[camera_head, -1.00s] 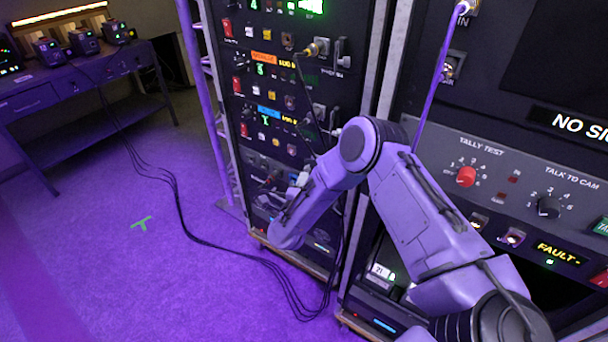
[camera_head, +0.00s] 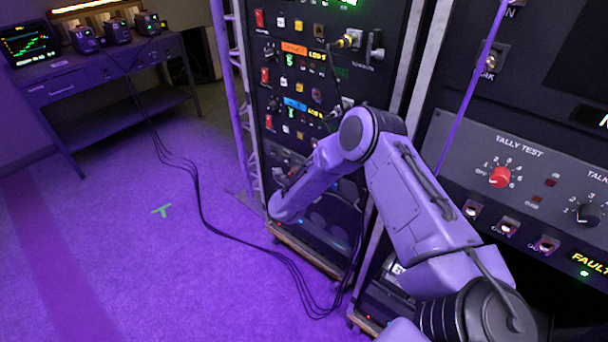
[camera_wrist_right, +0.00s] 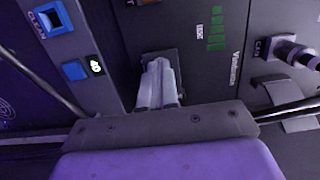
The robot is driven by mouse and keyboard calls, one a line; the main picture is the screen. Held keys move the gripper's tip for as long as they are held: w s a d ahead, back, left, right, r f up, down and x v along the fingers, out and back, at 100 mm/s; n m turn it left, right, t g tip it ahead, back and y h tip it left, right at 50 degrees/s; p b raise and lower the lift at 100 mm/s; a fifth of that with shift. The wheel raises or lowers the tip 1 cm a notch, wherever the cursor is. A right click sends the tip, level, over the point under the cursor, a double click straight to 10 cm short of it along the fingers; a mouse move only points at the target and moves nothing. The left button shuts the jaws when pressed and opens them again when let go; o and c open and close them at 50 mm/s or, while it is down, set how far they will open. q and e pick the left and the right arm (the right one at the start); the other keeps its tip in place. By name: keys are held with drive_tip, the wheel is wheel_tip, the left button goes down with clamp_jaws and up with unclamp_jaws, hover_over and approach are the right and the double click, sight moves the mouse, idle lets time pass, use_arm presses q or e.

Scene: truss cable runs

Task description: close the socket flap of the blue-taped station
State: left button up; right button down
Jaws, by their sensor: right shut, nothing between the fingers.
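The blue-taped station (camera_head: 295,104) is a row in the middle rack, with its blue label, small buttons and a red switch visible. Its socket area at the right is partly behind my right arm, so its flap cannot be made out in the head view. In the right wrist view my right gripper (camera_wrist_right: 158,84) is shut and empty, its fingertips in front of a dark square plate on a panel. Right of it are a silver connector marked CAM (camera_wrist_right: 290,52) and a grey flap-like piece (camera_wrist_right: 282,90); I cannot tell which station they belong to. My left gripper is out of view.
The orange-taped station (camera_head: 294,48) is above, with a yellow-ended plug (camera_head: 348,40) in it. A purple cable (camera_head: 470,90) hangs before the right rack. Black cables (camera_head: 200,215) cross the floor to a bench (camera_head: 110,75) at the left. The floor between is otherwise open.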

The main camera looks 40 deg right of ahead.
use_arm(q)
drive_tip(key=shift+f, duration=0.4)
use_arm(e)
drive_tip(key=shift+d, duration=0.45)
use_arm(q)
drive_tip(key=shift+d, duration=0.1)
use_arm(e)
drive_tip(key=shift+w, duration=0.1)
drive_tip(key=shift+a, duration=0.1)
use_arm(q)
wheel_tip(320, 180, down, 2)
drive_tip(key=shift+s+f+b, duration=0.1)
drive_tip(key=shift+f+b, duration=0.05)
drive_tip(key=shift+b, duration=1.1)
use_arm(e)
drive_tip(key=w+v, duration=0.1)
drive_tip(key=v, duration=1.3)
drive_tip(key=shift+w+a, duration=0.15)
drive_tip(key=shift+a, duration=0.05)
